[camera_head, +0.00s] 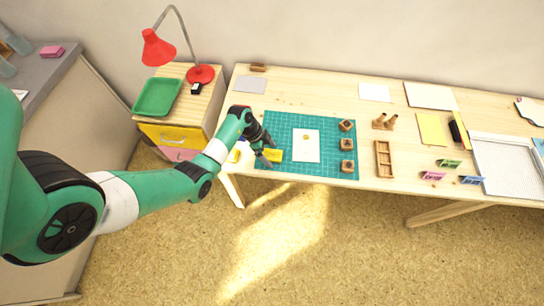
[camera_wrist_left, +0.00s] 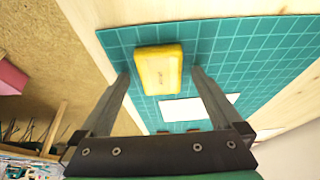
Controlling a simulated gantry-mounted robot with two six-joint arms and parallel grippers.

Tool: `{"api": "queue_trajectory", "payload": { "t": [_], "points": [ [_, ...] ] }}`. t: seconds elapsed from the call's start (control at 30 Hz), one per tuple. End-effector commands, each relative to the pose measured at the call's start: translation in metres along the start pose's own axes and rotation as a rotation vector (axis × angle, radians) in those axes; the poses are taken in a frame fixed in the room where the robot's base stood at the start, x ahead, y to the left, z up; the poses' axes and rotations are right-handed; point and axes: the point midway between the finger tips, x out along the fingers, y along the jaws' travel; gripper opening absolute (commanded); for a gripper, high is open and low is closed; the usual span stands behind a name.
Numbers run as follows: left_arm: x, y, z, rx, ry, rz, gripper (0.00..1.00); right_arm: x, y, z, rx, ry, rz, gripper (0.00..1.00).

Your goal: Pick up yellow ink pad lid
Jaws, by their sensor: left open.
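The yellow ink pad (camera_head: 274,155) lies on the green cutting mat (camera_head: 284,122) near its front left. In the left wrist view the yellow ink pad (camera_wrist_left: 158,68) shows a yellow lid face with small dark marking; I cannot tell where lid and base part. My left gripper (camera_head: 266,156) is at the pad in the head view. In the left wrist view my left gripper (camera_wrist_left: 160,74) is open, with one finger on each side of the pad and gaps between. Nothing is held. My right gripper is in neither view.
A white sheet (camera_head: 306,151) lies on the mat, right of the pad, with several wooden stamps (camera_head: 347,144) beyond it. A wooden tray (camera_head: 384,160) and small coloured pieces (camera_head: 449,163) stand farther right. A drawer cabinet (camera_head: 175,130) with a red lamp (camera_head: 158,48) stands left of the table.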

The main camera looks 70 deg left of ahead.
Motion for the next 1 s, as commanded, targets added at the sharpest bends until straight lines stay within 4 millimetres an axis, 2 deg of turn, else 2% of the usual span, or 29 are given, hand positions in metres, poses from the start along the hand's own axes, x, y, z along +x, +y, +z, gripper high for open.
{"api": "queue_trajectory", "payload": {
  "t": [0.1, 0.5, 0.6, 0.87, 1.0],
  "points": [
    [-0.002, 0.0, -0.001, 0.0, 0.0, -0.001, 0.98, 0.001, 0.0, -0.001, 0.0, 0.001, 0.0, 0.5],
    [-0.002, 0.0, 0.0, 0.0, 0.0, 0.0, 0.26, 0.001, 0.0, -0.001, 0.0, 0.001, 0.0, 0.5],
    [-0.002, 0.0, 0.0, 0.0, 0.0, -0.001, 0.12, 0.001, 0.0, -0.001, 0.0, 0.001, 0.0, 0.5],
    [-0.004, 0.0, -0.002, 0.0, 0.0, -0.001, 0.12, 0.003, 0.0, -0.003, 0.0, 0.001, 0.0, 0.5],
    [-0.017, -0.001, -0.007, 0.0, 0.001, -0.002, 0.12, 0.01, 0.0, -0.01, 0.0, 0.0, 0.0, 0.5]
  ]
}}
